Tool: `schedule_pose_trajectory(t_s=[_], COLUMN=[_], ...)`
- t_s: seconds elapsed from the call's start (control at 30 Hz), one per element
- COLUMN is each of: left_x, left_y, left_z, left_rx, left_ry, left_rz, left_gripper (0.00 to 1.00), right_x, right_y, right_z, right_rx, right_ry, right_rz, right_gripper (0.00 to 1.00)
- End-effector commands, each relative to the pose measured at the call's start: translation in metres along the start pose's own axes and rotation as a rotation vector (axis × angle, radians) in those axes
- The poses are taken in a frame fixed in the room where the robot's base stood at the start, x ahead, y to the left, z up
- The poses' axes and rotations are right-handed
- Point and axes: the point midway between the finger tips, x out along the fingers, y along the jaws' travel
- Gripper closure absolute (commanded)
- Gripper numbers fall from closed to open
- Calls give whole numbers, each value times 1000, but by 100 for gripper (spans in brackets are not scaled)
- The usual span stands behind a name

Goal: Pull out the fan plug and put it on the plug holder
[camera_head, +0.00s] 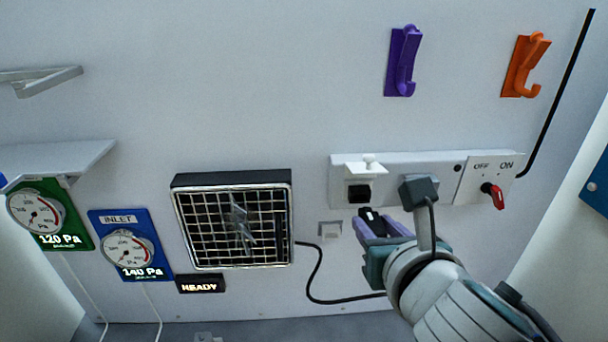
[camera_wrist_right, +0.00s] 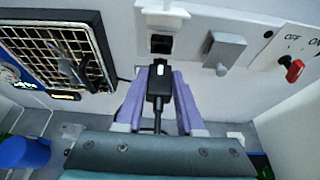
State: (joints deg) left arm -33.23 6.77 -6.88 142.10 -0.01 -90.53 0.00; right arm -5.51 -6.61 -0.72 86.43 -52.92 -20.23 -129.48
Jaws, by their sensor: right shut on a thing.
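The black fan plug (camera_wrist_right: 160,80) is held upright between the purple fingers of my right gripper (camera_wrist_right: 158,95), which are shut on it. In the head view the right gripper (camera_head: 382,226) is below the wall socket strip (camera_head: 400,165), with the plug (camera_head: 370,217) between its fingers. The plug is just below the black socket (camera_head: 359,192), which looks empty under its raised white lid (camera_head: 366,168). A small grey bracket (camera_head: 330,230), perhaps the plug holder, is on the wall left of the gripper. My left gripper is out of view.
The fan (camera_head: 232,222) with its wire grille is on the left, and its black cord (camera_head: 318,285) loops toward my right gripper. Purple (camera_head: 403,62) and orange (camera_head: 525,65) hooks are above.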

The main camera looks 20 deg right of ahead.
Motion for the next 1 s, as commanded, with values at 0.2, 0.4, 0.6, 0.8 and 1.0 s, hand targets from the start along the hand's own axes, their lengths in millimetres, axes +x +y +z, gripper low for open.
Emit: schedule_pose_trajectory(t_s=[0.2,0.4,0.6,0.8,1.0], left_x=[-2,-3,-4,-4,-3], left_y=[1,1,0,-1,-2], left_z=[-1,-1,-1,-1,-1], left_rx=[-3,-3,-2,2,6], left_ry=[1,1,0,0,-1], left_rz=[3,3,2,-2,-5], left_gripper=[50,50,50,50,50], right_x=[-12,-22,-31,-33,-33], right_y=[0,0,0,0,0], right_z=[-5,-9,-12,-13,-13], right_rx=[0,0,1,1,0], right_ry=[1,0,0,-1,-1], right_rz=[1,1,1,1,0], right_gripper=[100,100,100,100,100])
